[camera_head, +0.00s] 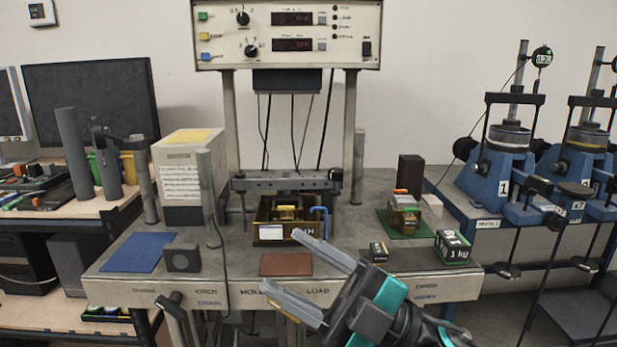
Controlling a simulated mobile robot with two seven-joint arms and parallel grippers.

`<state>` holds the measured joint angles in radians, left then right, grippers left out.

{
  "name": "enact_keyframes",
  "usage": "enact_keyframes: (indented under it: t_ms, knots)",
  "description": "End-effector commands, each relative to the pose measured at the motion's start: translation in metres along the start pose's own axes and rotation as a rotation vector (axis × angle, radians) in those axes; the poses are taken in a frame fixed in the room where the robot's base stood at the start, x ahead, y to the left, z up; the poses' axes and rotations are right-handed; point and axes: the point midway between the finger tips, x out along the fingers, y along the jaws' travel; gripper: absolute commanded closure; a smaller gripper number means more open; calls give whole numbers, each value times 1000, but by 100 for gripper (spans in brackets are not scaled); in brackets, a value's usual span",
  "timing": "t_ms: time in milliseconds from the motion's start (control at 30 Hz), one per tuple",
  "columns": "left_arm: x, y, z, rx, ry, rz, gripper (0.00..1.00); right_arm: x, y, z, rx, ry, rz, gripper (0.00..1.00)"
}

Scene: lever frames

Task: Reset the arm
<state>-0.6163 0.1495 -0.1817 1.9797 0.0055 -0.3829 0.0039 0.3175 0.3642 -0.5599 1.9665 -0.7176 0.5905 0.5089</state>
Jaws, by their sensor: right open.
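My right gripper (300,272) comes in from the lower right, in front of the table's front edge. Its two long grey fingers are spread apart with nothing between them, and they point to the upper left. The grey lever frame (285,184) stands at the middle of the table, with a crossbar above a dark and brass box (283,217) that has a blue handle at its right side. A brown mat (287,264) lies in front of the box, close behind the fingers. My left gripper is not in view.
The table (345,235) also bears a blue mat (139,252), a dark block with a hole (182,258), a green mat (412,230) with a brass block, and a 1 kg weight (452,247). A control panel (288,35) stands above. Blue test machines (500,165) stand at right.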

Motion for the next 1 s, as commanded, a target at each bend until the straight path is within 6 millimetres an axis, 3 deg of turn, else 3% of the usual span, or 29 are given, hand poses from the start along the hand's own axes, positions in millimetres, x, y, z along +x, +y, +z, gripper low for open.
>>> enact_keyframes:
  t_ms: [167, 300, 433, 500, 600, 700, 800, 1000]
  knots:
    - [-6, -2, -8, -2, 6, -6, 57, -70, -4, 63, 209, -381, 310, 44]
    - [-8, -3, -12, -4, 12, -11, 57, -152, -40, 102, 375, -730, 473, 44]
    - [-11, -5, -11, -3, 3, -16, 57, -234, -95, 112, 535, -1051, 555, 44]
    - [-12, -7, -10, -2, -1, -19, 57, -272, -126, 106, 614, -1198, 574, 44]
    - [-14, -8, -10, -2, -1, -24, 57, -314, -164, 92, 711, -1365, 582, 44]
    - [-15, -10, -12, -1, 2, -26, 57, -342, -191, 77, 781, -1477, 578, 44]
    - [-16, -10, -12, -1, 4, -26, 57, -356, -206, 68, 820, -1537, 573, 44]
    - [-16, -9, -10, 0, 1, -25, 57, -361, -211, 65, 833, -1558, 570, 44]
